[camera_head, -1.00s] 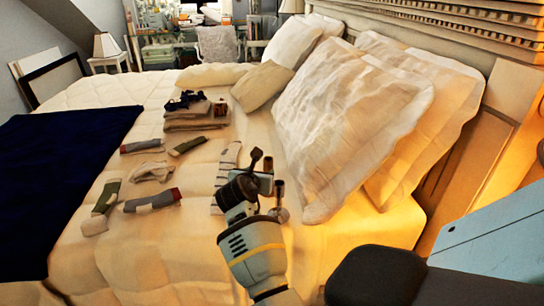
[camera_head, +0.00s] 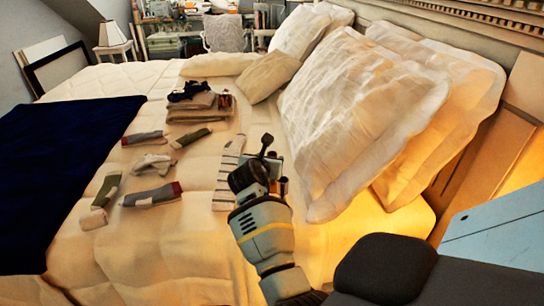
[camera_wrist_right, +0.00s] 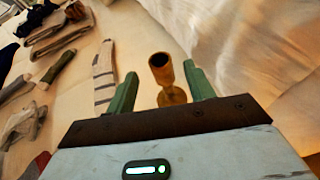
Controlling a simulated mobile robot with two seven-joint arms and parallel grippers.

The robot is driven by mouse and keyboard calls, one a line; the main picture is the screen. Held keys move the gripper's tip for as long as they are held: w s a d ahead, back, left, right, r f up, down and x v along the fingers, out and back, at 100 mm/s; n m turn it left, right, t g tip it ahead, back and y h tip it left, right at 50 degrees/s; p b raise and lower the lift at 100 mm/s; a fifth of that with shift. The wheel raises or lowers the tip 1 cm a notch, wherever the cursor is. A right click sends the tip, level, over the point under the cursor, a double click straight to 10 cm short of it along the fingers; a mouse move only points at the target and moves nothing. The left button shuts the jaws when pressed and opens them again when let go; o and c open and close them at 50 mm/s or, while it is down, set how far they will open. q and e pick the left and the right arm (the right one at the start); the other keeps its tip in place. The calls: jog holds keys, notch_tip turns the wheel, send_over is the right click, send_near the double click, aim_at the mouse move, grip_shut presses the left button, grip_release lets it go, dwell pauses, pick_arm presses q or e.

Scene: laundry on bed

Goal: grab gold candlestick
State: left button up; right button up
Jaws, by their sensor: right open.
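The gold candlestick (camera_wrist_right: 163,75) stands on the bed in the right wrist view, its open cup toward the camera. My right gripper (camera_wrist_right: 160,69) is open, with one green finger on each side of the candlestick. I see a gap on both sides of its cup. My left gripper is not in view.
A striped sock (camera_head: 228,175) lies just left of the gripper. Several other socks and a folded clothes stack (camera_head: 197,108) lie farther left. Large white pillows (camera_head: 350,120) stand close on the right. A dark blue blanket (camera_head: 60,170) covers the bed's left side.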

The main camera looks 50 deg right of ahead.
jog(key=shift+b+x, duration=0.7)
jog(key=shift+x, duration=1.85)
grip_shut()
